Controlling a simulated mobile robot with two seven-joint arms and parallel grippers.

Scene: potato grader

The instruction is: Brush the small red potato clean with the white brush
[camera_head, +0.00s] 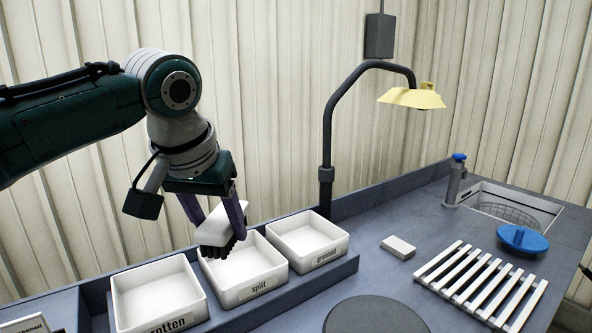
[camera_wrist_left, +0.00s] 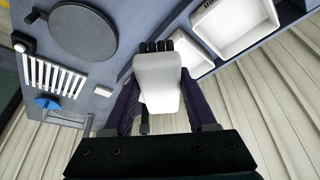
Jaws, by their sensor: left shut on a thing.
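My left gripper (camera_head: 221,226) is shut on the white brush (camera_head: 224,222), above the tray marked "split". The brush has a white body and black bristles. In the left wrist view the white brush (camera_wrist_left: 158,78) lies between the two purple fingers, with its dark bristles at the top end. I see no red potato in either view. My right gripper is not in view.
White trays marked "rotten" (camera_head: 115,290), "split" (camera_head: 284,268) and "greened" (camera_head: 344,243) stand in a row.

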